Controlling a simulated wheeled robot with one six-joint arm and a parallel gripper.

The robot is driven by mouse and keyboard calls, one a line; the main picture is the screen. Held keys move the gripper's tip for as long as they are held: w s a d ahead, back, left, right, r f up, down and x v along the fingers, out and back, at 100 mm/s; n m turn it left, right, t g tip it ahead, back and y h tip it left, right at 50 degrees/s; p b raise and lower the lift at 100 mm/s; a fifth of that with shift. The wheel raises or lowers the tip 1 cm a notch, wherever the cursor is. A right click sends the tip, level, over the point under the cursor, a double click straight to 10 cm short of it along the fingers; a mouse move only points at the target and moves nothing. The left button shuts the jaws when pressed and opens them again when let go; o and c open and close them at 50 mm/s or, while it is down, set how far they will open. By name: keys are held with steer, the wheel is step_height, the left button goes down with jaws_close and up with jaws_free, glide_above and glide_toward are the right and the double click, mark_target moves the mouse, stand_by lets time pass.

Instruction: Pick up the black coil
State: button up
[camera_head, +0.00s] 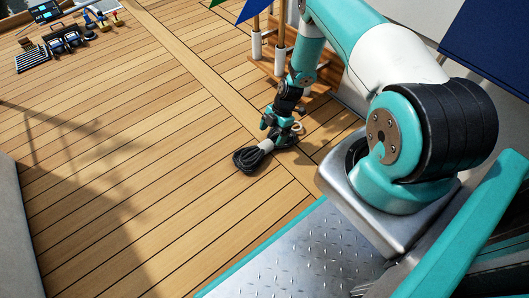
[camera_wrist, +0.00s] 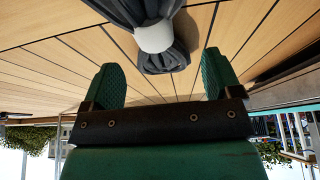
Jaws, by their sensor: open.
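The black coil (camera_head: 247,158) is a dark bundle with a white band around its middle, lying on the wooden deck. In the wrist view the coil (camera_wrist: 178,57) shows at the top, its white band between the two green fingers in the picture. My gripper (camera_head: 279,133) is low over the deck at the coil's upper right end. In the wrist view my gripper (camera_wrist: 162,75) is open, with nothing clasped between its fingers. The coil's far end is partly hidden by my gripper, and I cannot tell whether they touch.
A small tan ring (camera_head: 297,128) lies close beside my gripper. Flag poles (camera_head: 256,42) stand in a wooden rack behind it. Several small items, including a dark grille (camera_head: 32,59), sit at the far left. The deck (camera_head: 140,130) left of the coil is clear.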

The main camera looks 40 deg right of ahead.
mark_target(266, 143)
steer(key=shift+w+b+x, duration=0.2)
steer(key=shift+b+x, duration=1.05)
steer(key=shift+x, duration=0.5)
steer(key=shift+w+b+x, duration=0.2)
steer(key=shift+b+x, duration=1)
steer(key=shift+x, duration=0.55)
